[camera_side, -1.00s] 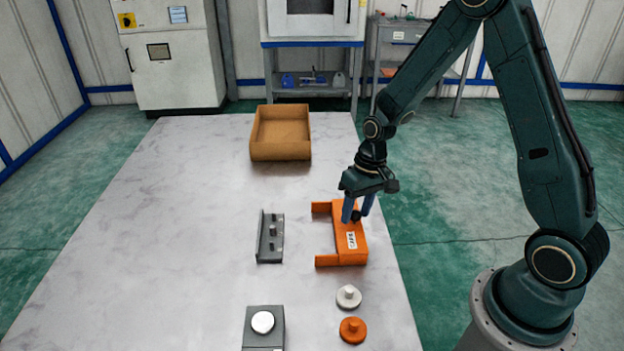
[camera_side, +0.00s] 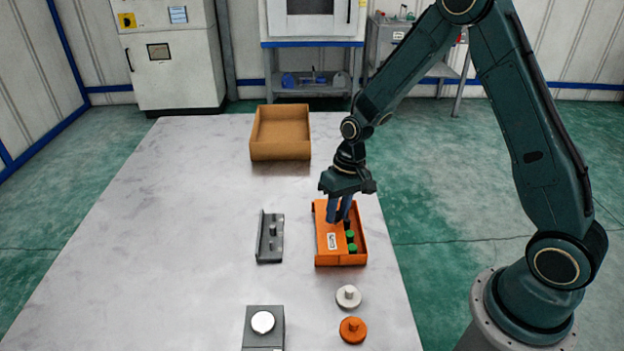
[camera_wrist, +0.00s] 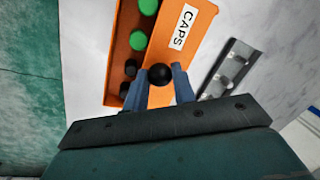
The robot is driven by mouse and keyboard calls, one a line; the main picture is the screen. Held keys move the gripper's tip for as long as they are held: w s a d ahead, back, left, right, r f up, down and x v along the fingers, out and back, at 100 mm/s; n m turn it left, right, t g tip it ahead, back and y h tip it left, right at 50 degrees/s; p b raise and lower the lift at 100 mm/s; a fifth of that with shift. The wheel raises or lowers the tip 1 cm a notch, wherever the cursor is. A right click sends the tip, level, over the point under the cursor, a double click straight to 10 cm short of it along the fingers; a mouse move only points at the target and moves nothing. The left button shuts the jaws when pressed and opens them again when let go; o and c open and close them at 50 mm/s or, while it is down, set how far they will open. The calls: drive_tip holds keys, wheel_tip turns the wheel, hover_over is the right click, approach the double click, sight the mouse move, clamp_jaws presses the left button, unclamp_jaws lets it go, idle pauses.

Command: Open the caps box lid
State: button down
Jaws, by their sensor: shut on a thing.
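The orange caps box (camera_side: 359,242) stands near the table's right edge, with its lid (camera_side: 326,240) slid to the left. The lid bears a white CAPS label (camera_wrist: 182,27), readable in the wrist view. The right part of the box is uncovered and shows green caps (camera_side: 351,242) and black caps (camera_wrist: 129,68). My gripper (camera_side: 339,218) is over the lid. In the wrist view, my gripper (camera_wrist: 164,82) has its fingers shut on the lid's round black knob (camera_wrist: 160,75).
A grey metal bracket (camera_side: 269,240) lies just left of the box. A white knob (camera_side: 348,296), an orange knob (camera_side: 353,329) and a grey block with a round button (camera_side: 263,324) are in front. An open cardboard box (camera_side: 281,150) stands behind. The table's left side is clear.

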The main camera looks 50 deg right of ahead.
drive_tip(key=shift+w+a, duration=0.6)
drive_tip(key=shift+w, duration=0.05)
drive_tip(key=c, duration=1.1)
unclamp_jaws()
drive_tip(key=shift+c, duration=0.2)
drive_tip(key=shift+s+r, duration=0.1)
wheel_tip(320, 180, up, 14)
drive_tip(key=d, duration=0.2)
drive_tip(key=shift+s+d+f, duration=0.25)
drive_tip(key=shift+d, duration=0.1)
